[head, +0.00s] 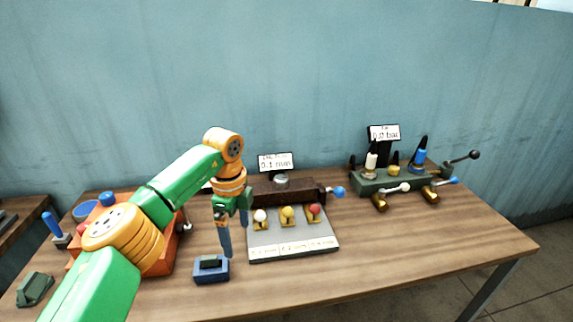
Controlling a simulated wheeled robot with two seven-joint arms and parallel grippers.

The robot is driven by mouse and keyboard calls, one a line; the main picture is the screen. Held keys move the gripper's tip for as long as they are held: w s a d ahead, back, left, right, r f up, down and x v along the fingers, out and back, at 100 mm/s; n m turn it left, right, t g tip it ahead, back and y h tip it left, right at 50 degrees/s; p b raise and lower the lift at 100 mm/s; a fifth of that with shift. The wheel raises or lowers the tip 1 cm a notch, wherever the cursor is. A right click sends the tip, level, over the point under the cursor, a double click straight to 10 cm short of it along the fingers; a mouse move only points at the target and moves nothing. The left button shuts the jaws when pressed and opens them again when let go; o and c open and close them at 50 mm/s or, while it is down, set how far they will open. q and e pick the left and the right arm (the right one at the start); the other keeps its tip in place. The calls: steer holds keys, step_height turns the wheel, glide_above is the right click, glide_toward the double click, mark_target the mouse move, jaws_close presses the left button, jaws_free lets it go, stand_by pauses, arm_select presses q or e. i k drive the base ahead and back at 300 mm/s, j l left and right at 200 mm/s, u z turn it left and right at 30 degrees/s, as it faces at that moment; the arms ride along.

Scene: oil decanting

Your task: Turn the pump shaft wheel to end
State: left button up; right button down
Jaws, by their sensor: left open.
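An orange-red housing (160,262) stands at the left of the table, with a blue knob (107,198) on top. My left arm covers much of it. A lever with a pale ball (186,227) shows at its right side. I cannot make out which part is the pump shaft wheel; it may be hidden behind my arm. My left gripper (236,240) points down, open and empty, to the right of the housing. It is between a small dark blue block (211,270) and a grey panel (293,244). My right gripper is out of view.
The panel holds white, yellow and red knobs, with a dark bar (288,194) and a display (275,162) behind. A green valve stand (384,181) with levers is at the back right. A dark green block (35,289) lies front left. The front right tabletop (430,240) is clear.

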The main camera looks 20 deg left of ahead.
mark_target(281, 181)
steer(key=i, duration=1.15)
